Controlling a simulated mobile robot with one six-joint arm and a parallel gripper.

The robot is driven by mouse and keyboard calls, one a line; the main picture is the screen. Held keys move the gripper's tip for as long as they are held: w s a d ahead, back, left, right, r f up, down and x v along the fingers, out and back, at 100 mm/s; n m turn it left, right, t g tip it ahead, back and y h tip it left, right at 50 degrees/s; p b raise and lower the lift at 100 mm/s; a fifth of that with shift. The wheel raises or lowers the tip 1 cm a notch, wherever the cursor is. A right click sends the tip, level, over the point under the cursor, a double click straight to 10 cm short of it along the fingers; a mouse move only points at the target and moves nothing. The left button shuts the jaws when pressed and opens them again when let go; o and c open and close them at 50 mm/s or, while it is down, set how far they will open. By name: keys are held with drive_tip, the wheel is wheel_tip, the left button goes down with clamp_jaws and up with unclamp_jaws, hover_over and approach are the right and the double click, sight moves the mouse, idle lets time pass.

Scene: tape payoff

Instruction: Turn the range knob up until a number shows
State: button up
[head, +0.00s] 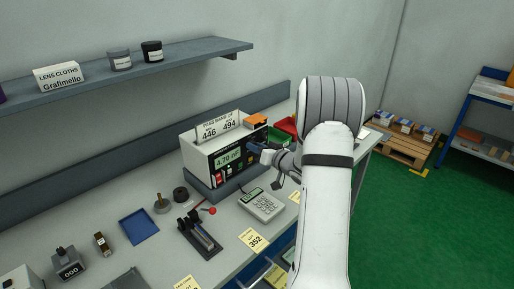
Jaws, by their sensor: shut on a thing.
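The meter (197,158) is a white box with a dark front, standing on the bench at the back. Its green display (228,158) shows a number, which looks like 4.70 nF. A card (217,127) on top reads PASS BAND nF, 446 and 494. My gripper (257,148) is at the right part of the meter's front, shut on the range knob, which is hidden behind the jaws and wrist. Small red and white fittings sit on the front below the display.
A red-knobbed lever fixture (200,238), a blue tray (138,226) and small parts stand to the left. A shelf (190,52) hangs above.

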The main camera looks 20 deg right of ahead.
drive_tip(key=o, duration=1)
drive_tip(key=shift+c, duration=0.2)
drive_tip(key=b+v, duration=0.1)
drive_tip(key=v, duration=0.6)
drive_tip(key=shift+s+b, duration=0.3)
drive_tip(key=shift+s, duration=0.15)
